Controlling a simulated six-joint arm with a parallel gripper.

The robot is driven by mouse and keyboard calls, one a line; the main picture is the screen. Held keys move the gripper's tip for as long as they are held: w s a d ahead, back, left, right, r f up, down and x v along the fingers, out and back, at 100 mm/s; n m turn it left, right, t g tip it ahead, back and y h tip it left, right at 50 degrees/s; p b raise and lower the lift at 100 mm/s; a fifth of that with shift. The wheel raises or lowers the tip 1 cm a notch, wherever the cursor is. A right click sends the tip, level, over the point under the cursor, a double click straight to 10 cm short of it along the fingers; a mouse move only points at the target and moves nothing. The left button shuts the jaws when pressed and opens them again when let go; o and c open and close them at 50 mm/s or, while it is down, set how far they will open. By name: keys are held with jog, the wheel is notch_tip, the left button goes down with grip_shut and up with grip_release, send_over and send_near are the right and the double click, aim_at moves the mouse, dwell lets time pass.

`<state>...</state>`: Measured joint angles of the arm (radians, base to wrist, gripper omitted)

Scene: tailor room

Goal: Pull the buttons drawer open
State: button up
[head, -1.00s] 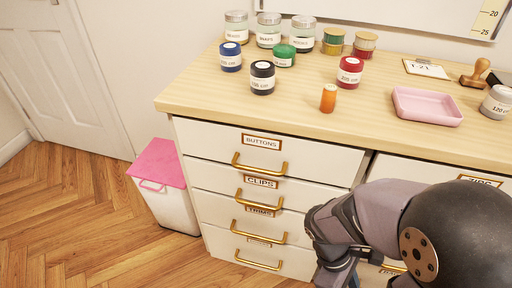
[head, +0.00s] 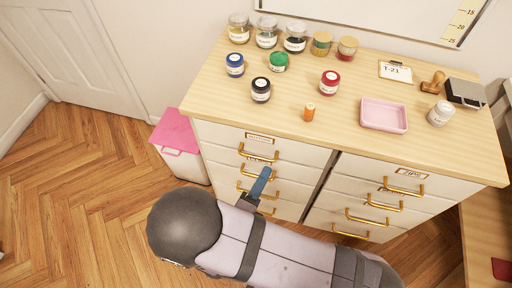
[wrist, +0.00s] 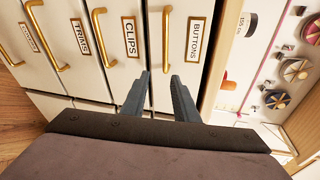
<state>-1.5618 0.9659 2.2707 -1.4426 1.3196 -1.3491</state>
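The buttons drawer (head: 222,136) is the top white drawer of the left stack, and it is shut. Its brass handle (head: 258,155) is in plain view; the label reads BUTTONS in the wrist view (wrist: 195,40). My gripper (head: 266,172) is in front of this stack, just below that handle in the head view. In the wrist view my gripper (wrist: 160,82) is open and empty, its two dark fingers apart. The buttons handle (wrist: 165,45) appears beyond the fingertips, in line with the gap between them; I see no contact.
The clips handle (wrist: 100,35) is close beside the left finger in the wrist view. The right stack (head: 372,175) has more brass handles. Jars, an orange spool (head: 309,113) and a pink tray (head: 384,115) stand on top. A pink-lidded bin (head: 178,130) stands at left.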

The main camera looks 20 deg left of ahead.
jog(key=s+a+r+n+y+p, duration=0.1)
jog(key=s+a+n+y, duration=0.1)
jog(key=a+n, duration=0.1)
jog(key=x, duration=0.7)
jog(key=shift+w+a+r+t+p, duration=0.25)
jog(key=shift+w+t+p, duration=0.05)
jog(key=shift+p, duration=0.1)
grip_shut()
dwell(1.4)
